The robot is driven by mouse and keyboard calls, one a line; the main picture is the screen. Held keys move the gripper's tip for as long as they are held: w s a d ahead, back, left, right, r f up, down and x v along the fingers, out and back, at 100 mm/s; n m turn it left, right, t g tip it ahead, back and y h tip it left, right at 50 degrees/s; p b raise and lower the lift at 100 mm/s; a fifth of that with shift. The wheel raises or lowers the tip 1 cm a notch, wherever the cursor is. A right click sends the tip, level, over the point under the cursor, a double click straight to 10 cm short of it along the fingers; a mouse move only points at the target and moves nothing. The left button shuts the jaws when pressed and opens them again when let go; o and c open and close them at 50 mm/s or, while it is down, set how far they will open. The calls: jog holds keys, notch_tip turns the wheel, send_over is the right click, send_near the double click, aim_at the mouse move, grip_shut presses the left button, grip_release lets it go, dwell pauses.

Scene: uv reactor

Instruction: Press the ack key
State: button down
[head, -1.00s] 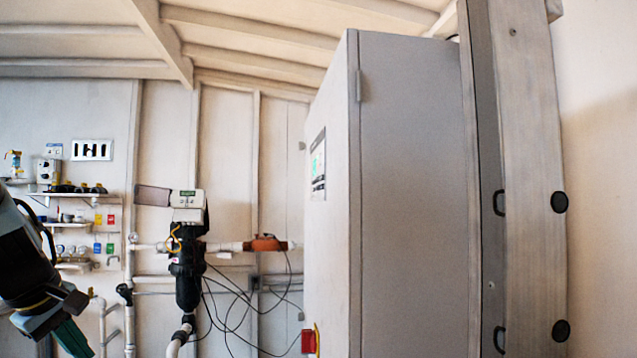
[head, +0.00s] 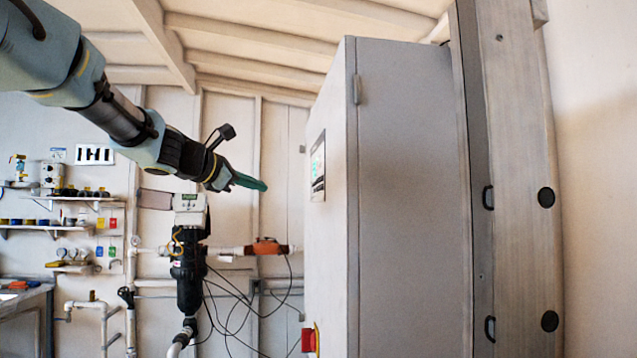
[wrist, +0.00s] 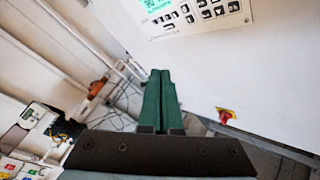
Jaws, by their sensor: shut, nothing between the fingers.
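The control panel (head: 318,166) with a lit screen is on the left face of the tall grey cabinet, seen at a steep angle in the head view. In the wrist view the panel (wrist: 195,18) shows at the top, with rows of small dark keys below its screen. Which key is ack cannot be read. My gripper (head: 262,186) has green fingers, shut and empty, pointing right toward the panel with a gap between. In the wrist view the fingers (wrist: 160,76) lie together, below and left of the keys.
The grey cabinet (head: 415,200) fills the centre right. A red switch (head: 309,340) is low on its panel face. A black valve unit (head: 187,270) with a white controller and hanging cables stands left of it. Shelves (head: 75,225) are on the far left wall.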

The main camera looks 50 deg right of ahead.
aim_at(319, 180)
jog(key=shift+s+d+r+h, duration=0.2)
jog(key=shift+s+d+r, duration=0.1)
jog(key=shift+r, duration=0.2)
jog(key=shift+s+d+r+h, duration=0.2)
jog(key=shift+d+r, duration=0.05)
jog(key=shift+r, duration=0.2)
jog(key=s+d+p, duration=0.1)
jog(key=s+d, duration=0.4)
jog(key=d, duration=0.1)
jog(key=shift+s+d, duration=0.3)
jog(key=shift+d, duration=0.1)
jog(key=shift+s+d, duration=0.1)
dwell(1.5)
jog(key=shift+s+d, duration=0.15)
jog(key=shift+d, duration=0.1)
jog(key=shift+s+d, duration=0.15)
jog(key=shift+d, duration=0.05)
dwell(0.7)
jog(key=shift+a, duration=0.1)
jog(key=shift+w+a, duration=0.4)
jog(key=shift+a, duration=0.05)
